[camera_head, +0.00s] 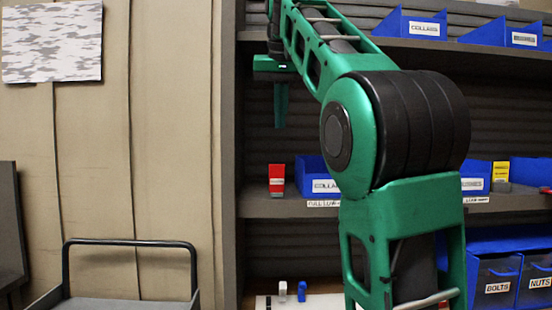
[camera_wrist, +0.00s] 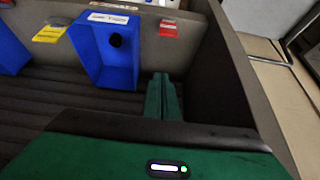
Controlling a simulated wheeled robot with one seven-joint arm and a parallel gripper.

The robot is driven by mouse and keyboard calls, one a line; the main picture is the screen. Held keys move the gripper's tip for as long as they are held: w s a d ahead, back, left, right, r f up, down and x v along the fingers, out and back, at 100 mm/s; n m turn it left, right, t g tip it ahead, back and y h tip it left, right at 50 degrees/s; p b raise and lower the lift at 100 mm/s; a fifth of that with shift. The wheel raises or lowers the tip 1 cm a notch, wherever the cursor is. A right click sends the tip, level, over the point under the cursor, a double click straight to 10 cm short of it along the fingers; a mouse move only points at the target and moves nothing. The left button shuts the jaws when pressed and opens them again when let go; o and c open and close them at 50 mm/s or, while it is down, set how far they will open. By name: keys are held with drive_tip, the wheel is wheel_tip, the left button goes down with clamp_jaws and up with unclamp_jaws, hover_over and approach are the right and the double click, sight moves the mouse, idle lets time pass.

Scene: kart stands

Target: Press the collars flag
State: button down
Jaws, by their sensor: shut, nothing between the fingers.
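A red flag (camera_head: 277,178) with a pale lower part stands on the middle shelf, just left of a blue bin (camera_head: 313,170) whose label is partly hidden by my arm and reads "COLLA". In the wrist view the red flag (camera_wrist: 168,27) is beside the blue bin (camera_wrist: 105,50), which holds a dark round thing. My gripper (camera_head: 280,122) points down, shut and empty, above and apart from the red flag in the picture. In the wrist view my gripper (camera_wrist: 161,80) shows its fingers together, below the flag in the picture and not touching it.
Yellow flags show in the head view (camera_head: 500,171) and wrist view (camera_wrist: 50,31). The cabinet side panel (camera_head: 229,150) is close left of the red flag. The upper shelf (camera_head: 400,43) carries blue bins. A cart (camera_head: 130,300) stands at lower left.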

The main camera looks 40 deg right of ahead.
sight(281, 169)
drive_tip(key=x, duration=0.9)
drive_tip(key=shift+a+f, duration=0.2)
drive_tip(key=shift+f, duration=0.3)
drive_tip(key=shift+s+a+f, duration=0.1)
drive_tip(key=shift+s+a, duration=0.15)
drive_tip(key=shift+s, duration=0.25)
drive_tip(key=shift+s+a+f, duration=0.15)
drive_tip(key=shift+s+a, duration=0.15)
drive_tip(key=shift+s, duration=0.25)
drive_tip(key=shift+s+a+f, duration=0.1)
drive_tip(key=shift+s+a, duration=0.2)
drive_tip(key=shift+s, duration=0.25)
drive_tip(key=shift+s, duration=0.2)
drive_tip(key=shift+s+a+f+t, duration=0.1)
drive_tip(key=shift+s+a+t, duration=0.05)
drive_tip(key=shift+t, duration=0.15)
